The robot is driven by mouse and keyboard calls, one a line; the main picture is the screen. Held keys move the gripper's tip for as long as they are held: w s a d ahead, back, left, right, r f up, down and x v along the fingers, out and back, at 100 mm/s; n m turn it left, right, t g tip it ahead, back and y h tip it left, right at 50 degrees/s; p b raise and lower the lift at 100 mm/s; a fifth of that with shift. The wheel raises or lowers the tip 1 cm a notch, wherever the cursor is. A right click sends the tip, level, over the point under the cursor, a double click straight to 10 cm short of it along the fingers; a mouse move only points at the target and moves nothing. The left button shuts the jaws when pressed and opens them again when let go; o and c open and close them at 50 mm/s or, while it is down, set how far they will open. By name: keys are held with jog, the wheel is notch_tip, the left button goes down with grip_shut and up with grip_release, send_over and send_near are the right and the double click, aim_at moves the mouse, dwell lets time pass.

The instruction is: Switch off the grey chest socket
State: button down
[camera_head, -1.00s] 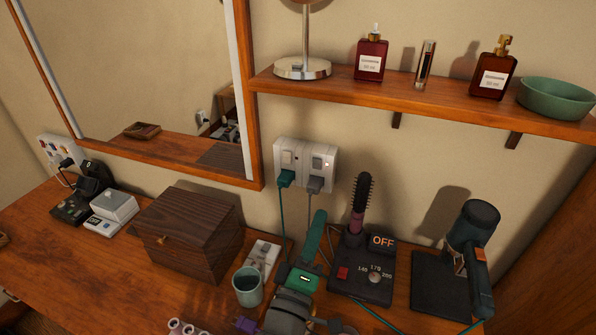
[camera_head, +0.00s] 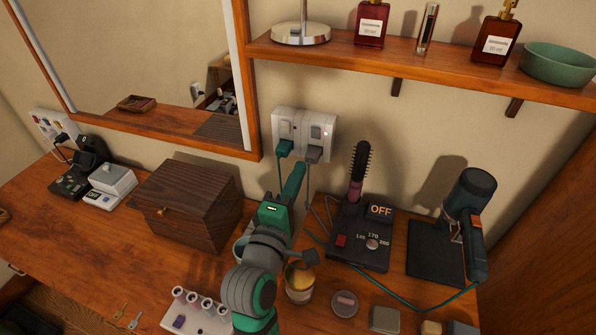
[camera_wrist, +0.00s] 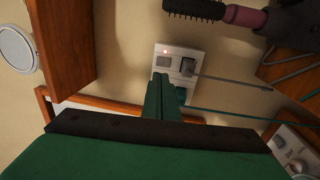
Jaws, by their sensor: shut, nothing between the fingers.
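A white double wall socket (camera_head: 304,134) is on the wall right of the mirror. A teal plug (camera_head: 285,147) fills its left outlet and a grey plug (camera_head: 312,154) its right, each below a rocker switch. The grey plug's switch (camera_wrist: 163,62) shows in the wrist view, with a small lit red light (camera_wrist: 166,52) beside it. My gripper (camera_head: 298,168) is shut and empty, its tips just below and in front of the socket. In the wrist view its fingers (camera_wrist: 161,80) cover part of the teal side. I cannot tell whether they touch.
A wooden chest (camera_head: 188,203) stands left of my arm. A hot brush (camera_head: 358,185) on a base showing OFF and a hair dryer (camera_head: 470,220) stand to the right. The shelf (camera_head: 420,72) with bottles overhangs above right. Cords hang below the socket.

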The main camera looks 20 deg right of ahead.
aim_at(317, 131)
jog(key=x, duration=1.1)
jog(key=shift+w+d+r, duration=0.1)
jog(key=shift+w, duration=0.05)
